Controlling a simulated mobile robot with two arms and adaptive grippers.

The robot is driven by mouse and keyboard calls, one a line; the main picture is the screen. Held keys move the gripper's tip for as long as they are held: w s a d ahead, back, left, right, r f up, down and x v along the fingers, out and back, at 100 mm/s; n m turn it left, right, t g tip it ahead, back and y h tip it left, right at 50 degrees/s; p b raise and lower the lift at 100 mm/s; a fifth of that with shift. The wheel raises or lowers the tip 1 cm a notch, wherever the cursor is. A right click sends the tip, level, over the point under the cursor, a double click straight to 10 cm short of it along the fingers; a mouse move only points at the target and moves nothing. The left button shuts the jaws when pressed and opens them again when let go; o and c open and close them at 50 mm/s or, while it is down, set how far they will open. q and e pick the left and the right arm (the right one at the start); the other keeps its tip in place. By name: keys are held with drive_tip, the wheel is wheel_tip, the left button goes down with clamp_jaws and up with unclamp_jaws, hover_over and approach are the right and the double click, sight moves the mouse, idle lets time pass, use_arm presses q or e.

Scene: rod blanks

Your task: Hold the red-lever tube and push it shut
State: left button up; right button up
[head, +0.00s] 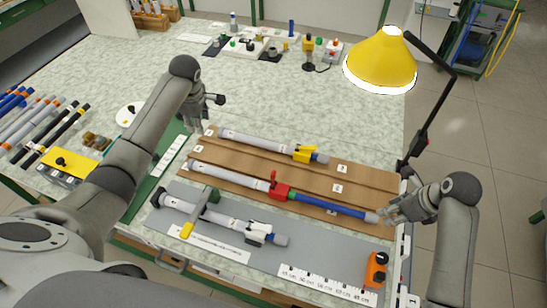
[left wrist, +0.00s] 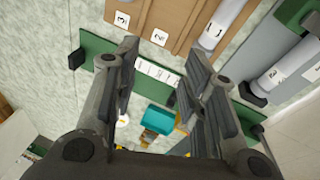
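The red-lever tube (head: 230,179) lies in the front groove of the brown wooden board. Its red clamp and lever (head: 280,190) sit mid-length, and a long blue section (head: 330,205) extends right to a grey end. My right gripper (head: 387,213) is at that grey end; its finger opening is unclear and I cannot tell whether it touches. My left gripper (head: 207,112) is above the table, beyond the board's left end and away from the tube. In the left wrist view its fingers (left wrist: 163,78) are apart with nothing between them. A grey tube end (left wrist: 232,18) shows above them.
A yellow-lever tube (head: 262,142) lies at the back of the board. Another tube (head: 222,219) rests on the grey mat under a green clamp. A yellow lamp (head: 381,64) stands at back right.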

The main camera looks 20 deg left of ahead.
use_arm(q)
drive_tip(key=d+m+g+h, duration=0.1)
drive_tip(key=d+h, duration=0.1)
drive_tip(key=d, duration=1.4)
drive_tip(key=m+g, duration=0.1)
hover_over(273, 180)
drive_tip(key=w, duration=0.2)
drive_tip(key=shift+s+a+f, duration=0.25)
drive_tip(key=shift+a+f, duration=0.2)
drive_tip(key=shift+f, duration=0.15)
drive_tip(key=shift+s+d+f, duration=0.15)
drive_tip(key=shift+d, duration=0.15)
wheel_tip(273, 180, down, 11)
drive_tip(key=shift+r, duration=0.2)
clamp_jaws()
